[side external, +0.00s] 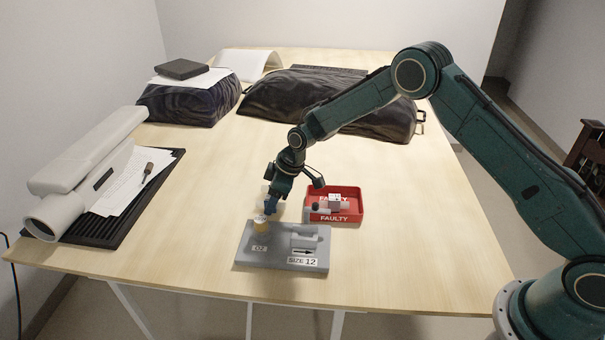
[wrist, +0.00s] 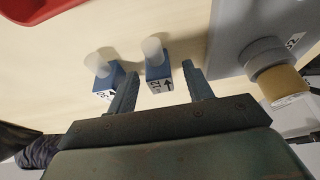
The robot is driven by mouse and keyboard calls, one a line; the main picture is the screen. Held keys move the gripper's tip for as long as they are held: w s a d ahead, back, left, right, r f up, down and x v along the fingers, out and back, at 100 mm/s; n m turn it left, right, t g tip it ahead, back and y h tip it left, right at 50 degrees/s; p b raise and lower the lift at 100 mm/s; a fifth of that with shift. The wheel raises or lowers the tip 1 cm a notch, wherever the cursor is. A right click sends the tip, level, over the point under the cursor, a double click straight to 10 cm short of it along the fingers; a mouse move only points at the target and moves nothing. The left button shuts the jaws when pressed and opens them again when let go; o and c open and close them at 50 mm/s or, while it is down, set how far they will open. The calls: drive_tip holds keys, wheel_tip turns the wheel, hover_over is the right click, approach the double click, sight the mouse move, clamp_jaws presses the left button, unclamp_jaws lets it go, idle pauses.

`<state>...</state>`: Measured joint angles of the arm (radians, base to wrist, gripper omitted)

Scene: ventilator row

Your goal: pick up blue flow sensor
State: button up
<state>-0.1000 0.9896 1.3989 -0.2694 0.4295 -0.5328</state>
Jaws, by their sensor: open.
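In the wrist view, a blue flow sensor (wrist: 158,78) with a pale cylindrical top and a "12" label with an arrow shows between my gripper's (wrist: 159,68) two fingers. The fingers are open, with a gap on each side of it. A second blue flow sensor (wrist: 105,82), with a partly readable label, stands just left of the left finger, outside the jaws. In the side view my gripper (side external: 270,207) points down beside the grey plate's back left corner. The sensors there are mostly hidden behind it.
A red "FAULTY" tray (side external: 350,214) holding a white and grey part stands right of my gripper. Black bags (side external: 300,100) lie at the back.

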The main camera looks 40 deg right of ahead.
drive_tip(key=shift+w+a+f, duration=0.1)
drive_tip(key=shift+f, duration=0.2)
drive_tip(key=c, duration=1.1)
drive_tip(key=shift+o, duration=0.2)
drive_tip(key=shift+r, duration=0.1)
wheel_tip(320, 180, up, 20)
idle(0.8)
